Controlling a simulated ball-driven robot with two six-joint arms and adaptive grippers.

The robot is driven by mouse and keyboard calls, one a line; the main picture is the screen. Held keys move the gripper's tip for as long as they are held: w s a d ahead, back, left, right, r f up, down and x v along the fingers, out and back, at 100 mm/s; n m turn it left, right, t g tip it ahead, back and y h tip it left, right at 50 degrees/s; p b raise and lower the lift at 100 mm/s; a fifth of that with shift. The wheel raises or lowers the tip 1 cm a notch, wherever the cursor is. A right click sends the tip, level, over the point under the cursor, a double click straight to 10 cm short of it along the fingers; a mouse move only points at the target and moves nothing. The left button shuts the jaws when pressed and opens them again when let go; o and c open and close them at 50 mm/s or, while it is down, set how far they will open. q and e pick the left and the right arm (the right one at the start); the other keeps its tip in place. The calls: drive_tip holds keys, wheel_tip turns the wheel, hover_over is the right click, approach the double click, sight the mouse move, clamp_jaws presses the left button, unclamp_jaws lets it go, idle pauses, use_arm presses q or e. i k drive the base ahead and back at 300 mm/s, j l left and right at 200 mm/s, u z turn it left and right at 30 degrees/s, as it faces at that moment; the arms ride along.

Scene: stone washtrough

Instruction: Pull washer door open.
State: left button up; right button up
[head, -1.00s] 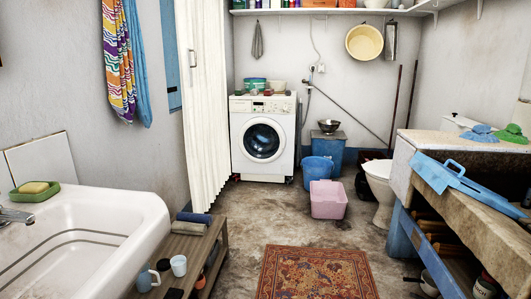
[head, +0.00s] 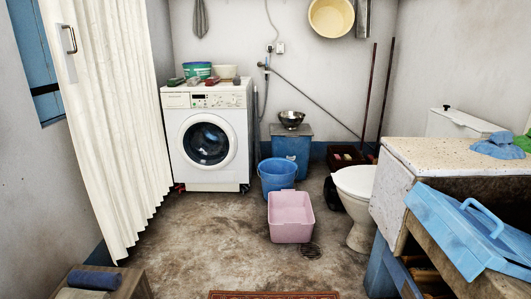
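The white washer (head: 208,135) stands against the back wall, left of the middle in the head view. Its round door (head: 207,143), with a dark glass centre and a pale ring, faces me and looks closed. The control panel is along the washer's top front. Neither of my grippers shows in the head view, so nothing of mine is seen at the door.
A blue bucket (head: 277,176) and a pink basin (head: 291,216) are on the floor right of the washer. A white curtain (head: 100,110) hangs at left. A toilet (head: 357,200) and stone trough (head: 440,160) stand at right. Bare floor (head: 205,235) lies before the washer.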

sight(207, 142)
drive_tip(key=i+u, duration=0.15)
drive_tip(key=i, duration=0.5)
drive_tip(key=i+u, duration=0.1)
drive_tip(key=i, duration=0.5)
drive_tip(key=i+l+u, duration=0.15)
drive_tip(key=i, duration=0.5)
drive_tip(key=i+l+u, duration=0.15)
drive_tip(key=i, duration=0.45)
